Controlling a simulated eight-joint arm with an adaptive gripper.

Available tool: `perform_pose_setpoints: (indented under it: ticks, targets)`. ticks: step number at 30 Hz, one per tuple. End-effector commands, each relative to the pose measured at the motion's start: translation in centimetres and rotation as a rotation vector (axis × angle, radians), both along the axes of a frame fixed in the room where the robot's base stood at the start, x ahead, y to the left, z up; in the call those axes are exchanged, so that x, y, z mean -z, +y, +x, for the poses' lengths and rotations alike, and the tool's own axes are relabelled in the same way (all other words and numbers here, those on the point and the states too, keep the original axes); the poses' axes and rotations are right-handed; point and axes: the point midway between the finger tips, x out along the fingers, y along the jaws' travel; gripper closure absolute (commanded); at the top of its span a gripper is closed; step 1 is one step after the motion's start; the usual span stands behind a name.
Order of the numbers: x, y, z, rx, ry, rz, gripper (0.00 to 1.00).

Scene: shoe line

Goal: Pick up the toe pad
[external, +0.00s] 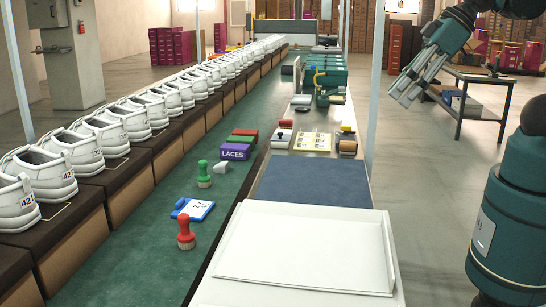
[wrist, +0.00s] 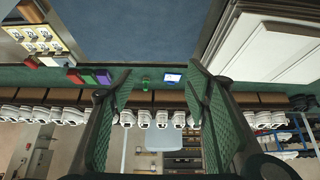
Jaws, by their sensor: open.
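No object is clearly identifiable as the toe pad. A small pale grey block (external: 221,167), its shape hard to make out, lies on the green strip between the green-handled brush (external: 204,174) and the purple LACES box (external: 235,152). My gripper (external: 405,94) is raised at the upper right of the external view, to the right of the bench and far from the block. In the wrist view my gripper (wrist: 158,76) has its two green fingers spread, with nothing between them.
A blue mat (external: 312,182) and white tray (external: 302,246) cover the near bench. Rollers and a yellow card (external: 312,141) are farther back. White shoes (external: 96,138) line the left.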

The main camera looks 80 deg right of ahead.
Motion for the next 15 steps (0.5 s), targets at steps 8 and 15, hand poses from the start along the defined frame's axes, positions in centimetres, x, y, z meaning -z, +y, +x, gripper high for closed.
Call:
perform_pose_setpoints:
  ticks: [8,15]
  targets:
    - [-1.0,-0.3,1.5,-0.032,0.017,-0.027,0.52]
    - [-2.4,-0.8,4.5,-0.1,0.052,-0.079,0.52]
